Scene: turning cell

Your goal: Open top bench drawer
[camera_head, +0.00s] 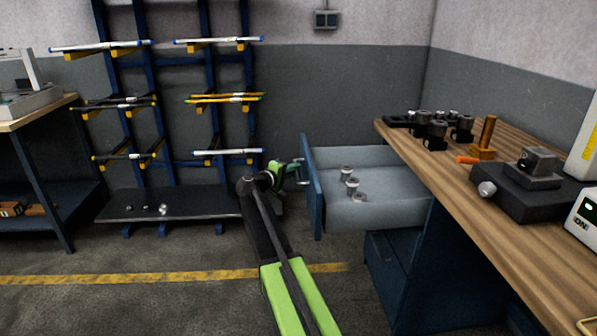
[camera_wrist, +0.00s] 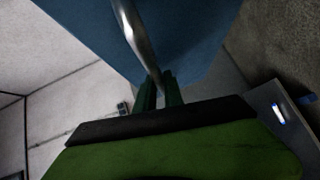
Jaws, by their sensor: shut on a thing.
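The top bench drawer (camera_head: 375,212) stands pulled out from under the wooden bench (camera_head: 450,178), to its left. Its blue front (camera_head: 312,188) faces left, and several small round metal parts (camera_head: 350,183) lie inside it. My gripper (camera_head: 297,172) is at the outer side of the drawer front. In the wrist view, my gripper's green fingers (camera_wrist: 160,92) are shut on the metal bar handle (camera_wrist: 134,35) across the blue drawer front (camera_wrist: 185,35). The exact contact between fingers and handle is dark.
A lower blue drawer (camera_head: 385,265) sits below the open one. Black holders, an orange-handled tool (camera_head: 468,160) and a dark vise (camera_head: 535,170) stand on the bench. A bar rack (camera_head: 170,110) stands at the back left. Floor is clear at the front left.

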